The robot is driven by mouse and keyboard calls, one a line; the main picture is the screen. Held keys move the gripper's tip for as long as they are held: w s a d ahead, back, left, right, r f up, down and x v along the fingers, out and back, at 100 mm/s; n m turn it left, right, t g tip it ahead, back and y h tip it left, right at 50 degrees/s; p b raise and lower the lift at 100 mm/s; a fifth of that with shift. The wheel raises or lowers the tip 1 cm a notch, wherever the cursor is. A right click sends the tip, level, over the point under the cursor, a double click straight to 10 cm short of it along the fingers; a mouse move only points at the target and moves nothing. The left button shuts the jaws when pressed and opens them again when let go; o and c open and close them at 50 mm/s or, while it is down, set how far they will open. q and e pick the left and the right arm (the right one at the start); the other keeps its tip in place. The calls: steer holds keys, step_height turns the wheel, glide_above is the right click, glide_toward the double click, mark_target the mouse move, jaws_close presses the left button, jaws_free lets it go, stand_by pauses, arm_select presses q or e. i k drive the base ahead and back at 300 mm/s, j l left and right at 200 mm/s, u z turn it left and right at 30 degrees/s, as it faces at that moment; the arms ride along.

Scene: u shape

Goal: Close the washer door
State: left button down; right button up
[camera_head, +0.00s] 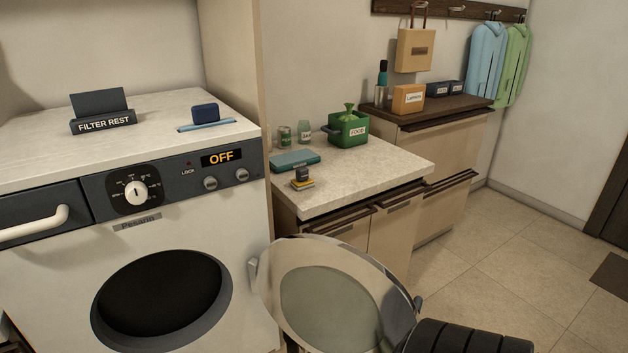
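The washer (215,235) stands at the left with a white front, and its display reads OFF. Its round opening (160,295) is uncovered and dark inside. The washer door (330,297), a pale ring with a greyish glass, is swung wide open to the right on a hinge at the right of the opening. A black ribbed part of my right arm (468,338) is at the bottom right, close beside the door's right rim. The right fingers cannot be made out clearly, and contact with the door cannot be told. My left gripper is not in view.
A filter box (103,122) and a dark blue item (206,114) sit on the washer top. The counter (375,165) to the right holds a green food bin (348,130), jars and small boxes. Tiled floor (500,265) is open at the right.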

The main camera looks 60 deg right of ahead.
mark_target(327, 294)
steer(key=l+u, duration=0.1)
steer(key=l, duration=0.35)
steer(key=k+l+u, duration=0.1)
steer(key=l, duration=0.35)
steer(key=k+l+u, duration=0.1)
steer(key=l, duration=0.35)
steer(key=k+l, duration=0.15)
steer(key=l, duration=0.3)
steer(key=k+l+u, duration=0.15)
steer(key=l, duration=0.3)
steer(key=l+u, duration=0.1)
steer(key=l, duration=0.35)
steer(key=k+l+u, duration=0.1)
steer(key=l, duration=0.3)
steer(key=k+l+u, duration=0.1)
steer(key=k+l, duration=0.15)
steer(key=l, duration=0.15)
